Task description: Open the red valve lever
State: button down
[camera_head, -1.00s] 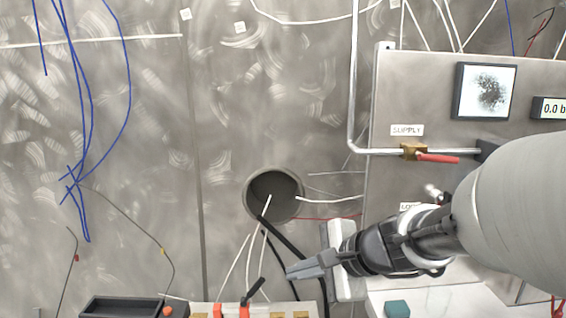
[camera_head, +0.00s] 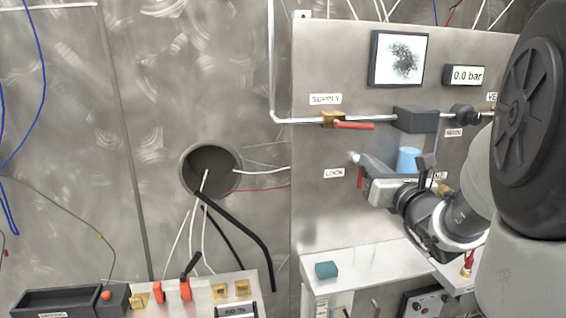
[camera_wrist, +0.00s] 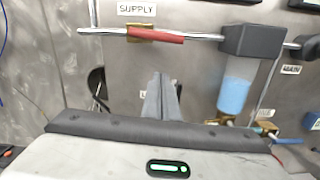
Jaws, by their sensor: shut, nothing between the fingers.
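The red valve lever (camera_head: 354,126) lies level along the steel pipe, pointing right from its brass valve body (camera_head: 333,120) under the SUPPLY label (camera_head: 325,99). In the wrist view the lever (camera_wrist: 158,37) runs along the pipe above my fingertips. My gripper (camera_head: 357,158) is below the lever in the head view, near the LOCK label, and apart from it in the picture. In the wrist view my gripper (camera_wrist: 160,82) shows its fingers together and empty, pointing at the panel. The exact depth gap to the lever cannot be told.
A dark block (camera_head: 416,119) sits on the pipe right of the lever, with a blue-filled cylinder (camera_wrist: 235,88) below it. A gauge display (camera_head: 466,75) reads 0.0 bar. A white ledge (camera_head: 375,262) with a teal block (camera_head: 327,270) lies below. Cables hang from a round hole at left.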

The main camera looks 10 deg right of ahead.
aim_at(353, 125)
jog(key=w+r+p, duration=0.1)
jog(key=w+r, duration=0.3)
jog(key=shift+w+p, duration=0.2)
jog(key=shift+p, duration=0.15)
jog(key=shift+d, duration=0.15)
